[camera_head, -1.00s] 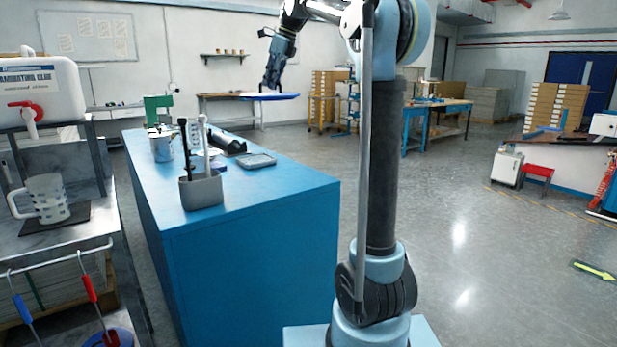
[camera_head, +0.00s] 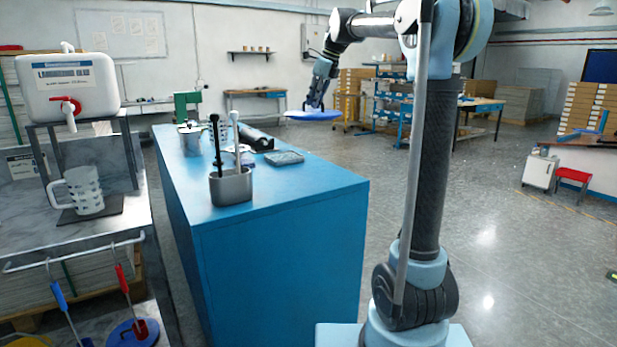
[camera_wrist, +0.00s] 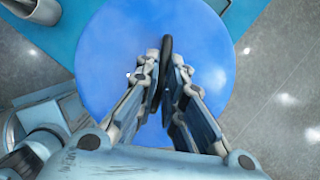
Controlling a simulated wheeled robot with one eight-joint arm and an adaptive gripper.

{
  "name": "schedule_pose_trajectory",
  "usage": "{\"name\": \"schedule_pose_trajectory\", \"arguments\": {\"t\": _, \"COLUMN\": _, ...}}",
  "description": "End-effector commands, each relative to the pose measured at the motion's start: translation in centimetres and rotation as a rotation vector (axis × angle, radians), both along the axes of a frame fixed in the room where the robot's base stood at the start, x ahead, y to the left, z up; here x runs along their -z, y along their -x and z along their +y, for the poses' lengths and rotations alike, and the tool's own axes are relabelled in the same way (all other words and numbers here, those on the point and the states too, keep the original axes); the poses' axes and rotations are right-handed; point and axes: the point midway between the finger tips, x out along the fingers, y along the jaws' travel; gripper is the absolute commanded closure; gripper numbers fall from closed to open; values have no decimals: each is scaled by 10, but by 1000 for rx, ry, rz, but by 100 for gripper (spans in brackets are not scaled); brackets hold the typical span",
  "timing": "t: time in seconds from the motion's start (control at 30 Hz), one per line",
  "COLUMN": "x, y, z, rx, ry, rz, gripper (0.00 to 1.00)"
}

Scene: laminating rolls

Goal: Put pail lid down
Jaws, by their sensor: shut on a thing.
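The pail lid (camera_head: 316,115) is a round blue disc, held roughly level in the air to the right of the blue counter's far part in the head view. In the wrist view the lid (camera_wrist: 110,45) fills the middle, with a dark upright handle (camera_wrist: 167,48) at its centre. My gripper (camera_head: 316,104) is above the lid, and in the wrist view its fingers (camera_wrist: 166,75) are closed on the dark handle. The lid's lower edge is hidden behind the gripper in the wrist view.
The blue counter (camera_head: 290,200) carries a grey holder (camera_head: 231,186) with upright tools, a shallow grey tray (camera_head: 284,157), a dark roll (camera_head: 256,138) and a metal pot (camera_head: 190,140). Its near right corner is bare. Open grey floor lies right of it.

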Motion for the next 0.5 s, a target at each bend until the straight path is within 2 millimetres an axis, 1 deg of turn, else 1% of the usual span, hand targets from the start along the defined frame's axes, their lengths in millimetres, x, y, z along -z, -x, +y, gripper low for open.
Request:
{"name": "schedule_pose_trajectory", "arguments": {"t": 0.03, "x": 20, "y": 0, "z": 1, "rx": 10, "ry": 1, "rz": -1, "gripper": 100}}
{"name": "schedule_pose_trajectory", "arguments": {"t": 0.1, "x": 44, "y": 0, "z": 1, "rx": 28, "ry": 1, "rz": -1, "gripper": 100}}
{"name": "schedule_pose_trajectory", "arguments": {"t": 0.2, "x": 75, "y": 3, "z": 1, "rx": 50, "ry": 0, "rz": -1, "gripper": 100}}
{"name": "schedule_pose_trajectory", "arguments": {"t": 0.3, "x": 100, "y": 7, "z": 1, "rx": 66, "ry": 0, "rz": -1, "gripper": 100}}
{"name": "schedule_pose_trajectory", "arguments": {"t": 0.4, "x": 116, "y": 10, "z": 0, "rx": 79, "ry": 0, "rz": -1, "gripper": 100}}
{"name": "schedule_pose_trajectory", "arguments": {"t": 0.5, "x": 126, "y": 11, "z": 0, "rx": 85, "ry": 0, "rz": -1, "gripper": 100}}
